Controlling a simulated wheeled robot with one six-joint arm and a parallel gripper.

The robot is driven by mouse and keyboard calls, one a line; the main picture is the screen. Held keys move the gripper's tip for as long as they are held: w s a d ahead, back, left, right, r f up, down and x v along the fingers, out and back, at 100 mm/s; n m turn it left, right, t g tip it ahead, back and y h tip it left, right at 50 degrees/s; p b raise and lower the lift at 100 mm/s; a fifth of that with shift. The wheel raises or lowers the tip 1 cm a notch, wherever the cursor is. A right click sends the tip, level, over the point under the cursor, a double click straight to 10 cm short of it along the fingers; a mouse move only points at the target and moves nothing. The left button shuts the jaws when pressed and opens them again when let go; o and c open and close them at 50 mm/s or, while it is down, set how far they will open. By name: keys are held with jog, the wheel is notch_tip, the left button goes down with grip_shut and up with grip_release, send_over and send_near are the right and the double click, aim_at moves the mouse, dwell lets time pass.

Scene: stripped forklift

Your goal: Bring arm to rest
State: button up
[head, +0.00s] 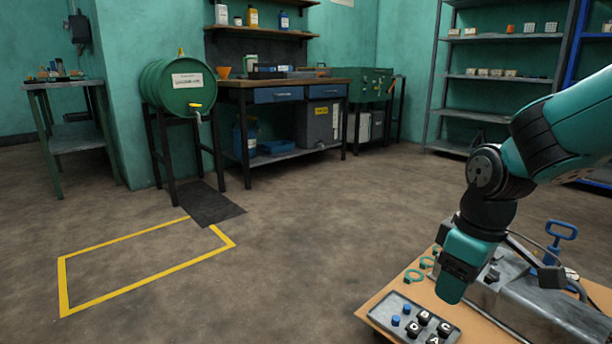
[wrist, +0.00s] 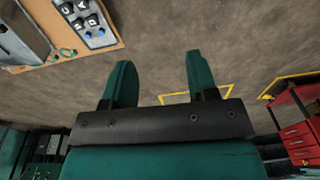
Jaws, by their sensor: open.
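My arm comes in from the right edge of the head view and bends down at the wrist. My gripper (head: 452,285) hangs over the tan board at the lower right, above and behind the grey tray. In the wrist view my gripper (wrist: 158,64) has its two teal fingers wide apart. Nothing is between them, only brown floor behind. The tan board (head: 378,300) also shows at the top left of the wrist view (wrist: 118,42), apart from the fingers.
The grey tray (head: 452,332) holds blue and black pieces. A grey metal housing (head: 545,315) and a blue handle (head: 562,232) stand close to my gripper. A red drawer cabinet (wrist: 298,135) shows in the wrist view. Open floor (head: 300,210) lies to the left.

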jog(key=s+a+r+y+p, duration=0.1)
jog(key=s+a+r+y, duration=0.1)
jog(key=s+a+r, duration=0.45)
jog(key=s+a+r+y+p, duration=0.1)
jog(key=s+a+r+p, duration=0.15)
jog(key=s, duration=0.75)
notch_tip(320, 180, up, 37)
jog(key=m+p, duration=0.1)
jog(key=p, duration=3.6)
